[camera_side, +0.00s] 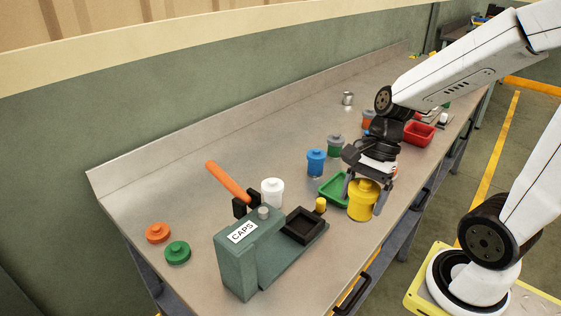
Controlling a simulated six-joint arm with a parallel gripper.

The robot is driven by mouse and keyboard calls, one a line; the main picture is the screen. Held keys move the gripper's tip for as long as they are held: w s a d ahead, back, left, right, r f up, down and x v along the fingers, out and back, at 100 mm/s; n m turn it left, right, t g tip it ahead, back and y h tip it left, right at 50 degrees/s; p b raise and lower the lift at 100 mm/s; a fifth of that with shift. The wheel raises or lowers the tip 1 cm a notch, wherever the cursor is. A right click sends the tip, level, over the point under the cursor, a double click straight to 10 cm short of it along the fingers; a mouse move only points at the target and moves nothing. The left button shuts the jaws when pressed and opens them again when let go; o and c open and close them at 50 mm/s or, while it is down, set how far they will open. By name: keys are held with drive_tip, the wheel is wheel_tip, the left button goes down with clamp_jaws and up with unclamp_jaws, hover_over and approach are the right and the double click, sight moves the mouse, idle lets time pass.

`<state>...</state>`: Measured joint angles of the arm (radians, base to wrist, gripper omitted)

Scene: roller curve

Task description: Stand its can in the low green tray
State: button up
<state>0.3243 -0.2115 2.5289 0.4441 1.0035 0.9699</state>
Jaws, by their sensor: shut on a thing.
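My gripper (364,198) points down and is shut on a yellow can (362,206) with a yellow lid, one finger on each side of it. The can is upright, near the front edge of the bench. The low green tray (330,196) lies just left of and behind the can, and the can and gripper hide its right part. I cannot tell whether the can touches the bench or the tray, or hangs a little above.
A green press (240,262) marked CAPS, with an orange handle (228,182) and a dark square holder (302,226), stands at left. A small yellow piece (320,205), a white can (272,192) and a blue can (316,163) are nearby. A red tray (419,133) lies farther back.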

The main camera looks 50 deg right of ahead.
drive_tip(key=shift+d, duration=0.1)
drive_tip(key=shift+w+d, duration=0.25)
drive_tip(key=shift+d, duration=0.35)
drive_tip(key=w+d+f, duration=0.1)
drive_tip(key=d, duration=1.2)
drive_tip(key=shift+d+f, duration=0.15)
drive_tip(key=shift+d, duration=0.05)
drive_tip(key=shift+w, duration=0.1)
drive_tip(key=w+d+f, duration=0.1)
drive_tip(key=w+f, duration=0.1)
drive_tip(key=w, duration=0.1)
drive_tip(key=w+d+f, duration=0.2)
drive_tip(key=w+f, duration=0.1)
drive_tip(key=w, duration=0.1)
drive_tip(key=w+d+f, duration=0.2)
drive_tip(key=w+f, duration=0.1)
drive_tip(key=w, duration=0.1)
drive_tip(key=shift+w+f, duration=0.1)
drive_tip(key=shift+w, duration=0.05)
drive_tip(key=shift+w+d+f, duration=0.2)
drive_tip(key=shift+w+f, duration=0.3)
drive_tip(key=shift+f, duration=0.05)
drive_tip(key=shift+f, duration=0.1)
